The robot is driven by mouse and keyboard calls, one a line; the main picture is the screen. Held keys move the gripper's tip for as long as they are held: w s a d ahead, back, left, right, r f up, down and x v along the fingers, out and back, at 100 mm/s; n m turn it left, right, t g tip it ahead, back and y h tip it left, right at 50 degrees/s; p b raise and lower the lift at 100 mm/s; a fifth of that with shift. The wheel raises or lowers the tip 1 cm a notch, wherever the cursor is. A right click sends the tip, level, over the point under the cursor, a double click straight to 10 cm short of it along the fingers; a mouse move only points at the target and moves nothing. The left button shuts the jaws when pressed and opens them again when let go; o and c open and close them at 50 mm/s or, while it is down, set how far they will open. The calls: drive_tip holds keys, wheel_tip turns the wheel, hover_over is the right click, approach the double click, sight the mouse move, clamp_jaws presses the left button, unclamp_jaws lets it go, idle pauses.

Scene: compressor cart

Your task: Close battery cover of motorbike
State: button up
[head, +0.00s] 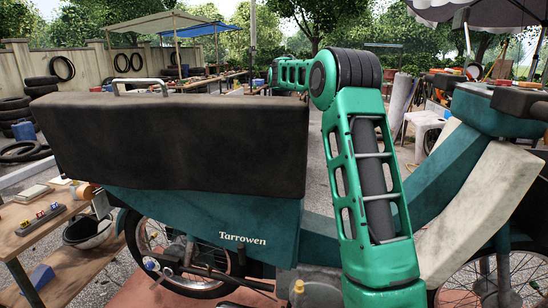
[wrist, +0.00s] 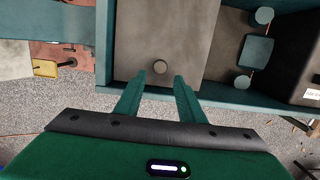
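The motorbike (head: 250,235) has a teal body lettered "Tarrowen" and a long dark seat (head: 180,135). In the head view my gripper is hidden.
Inside the uncovered part are teal round and square pieces (wrist: 256,52). Gravel lies below the compartment. A wooden bench (head: 40,230) with small items stands at the left, a white stool (head: 425,125) at the right, and tyres (head: 15,112) at the far left.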

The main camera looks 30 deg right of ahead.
wheel_tip(320, 180, up, 7)
drive_tip(key=shift+w+d+f, duration=0.15)
drive_tip(key=shift+w+d, duration=0.2)
drive_tip(key=shift+w, duration=0.05)
drive_tip(key=shift+a, duration=0.1)
idle(0.3)
